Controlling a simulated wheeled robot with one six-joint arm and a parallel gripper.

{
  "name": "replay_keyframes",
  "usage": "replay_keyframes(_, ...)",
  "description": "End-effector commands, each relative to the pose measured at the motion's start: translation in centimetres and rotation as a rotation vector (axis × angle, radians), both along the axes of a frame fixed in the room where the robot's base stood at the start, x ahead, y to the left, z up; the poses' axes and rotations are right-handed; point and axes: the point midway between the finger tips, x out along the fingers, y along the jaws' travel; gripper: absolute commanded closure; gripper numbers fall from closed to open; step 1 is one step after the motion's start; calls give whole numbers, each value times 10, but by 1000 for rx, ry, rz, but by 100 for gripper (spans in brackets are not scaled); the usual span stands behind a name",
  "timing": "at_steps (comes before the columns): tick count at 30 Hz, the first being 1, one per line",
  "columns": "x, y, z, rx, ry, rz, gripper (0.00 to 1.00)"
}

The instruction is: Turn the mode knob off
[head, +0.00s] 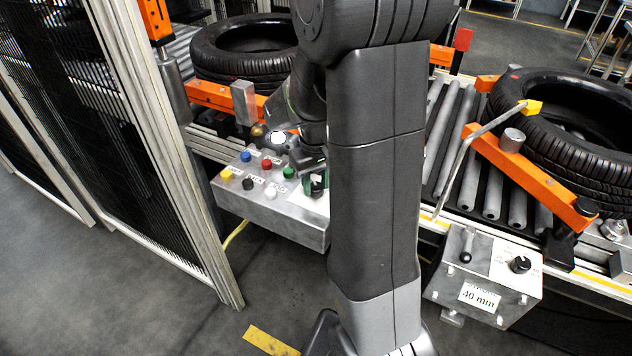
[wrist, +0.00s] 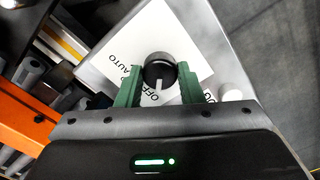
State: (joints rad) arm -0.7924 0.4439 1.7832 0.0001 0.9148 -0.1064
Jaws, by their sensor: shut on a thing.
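The mode knob (wrist: 160,68) is round and black with a white pointer line. In the wrist view the line points down, beside the lettering OFF; AUTO is printed to its left and a third label at right is partly hidden. My gripper (wrist: 159,78) has one green finger on each side of the knob and is shut on it. In the head view my gripper (head: 312,172) is at the right end of the grey control box (head: 285,222), and my arm hides part of that end.
Blue (head: 245,156), red (head: 266,163), yellow (head: 227,174) and green (head: 289,172) buttons sit close to my gripper's left. A second box (head: 480,290) with a lever, a black knob and a 40 mm label stands at right. Tyres (head: 570,120) lie on the roller conveyor behind.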

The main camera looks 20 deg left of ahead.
Motion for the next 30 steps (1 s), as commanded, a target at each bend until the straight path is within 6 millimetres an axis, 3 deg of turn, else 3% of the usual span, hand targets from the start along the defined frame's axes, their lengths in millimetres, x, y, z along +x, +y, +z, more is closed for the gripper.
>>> replay_keyframes(15,0,0,1,0,-1,22,89)
replay_keyframes(16,0,0,1,0,-1,22,62)
replay_keyframes(19,0,0,0,0,-1,22,44)
replay_keyframes(30,0,0,6,2,-1,21,44)
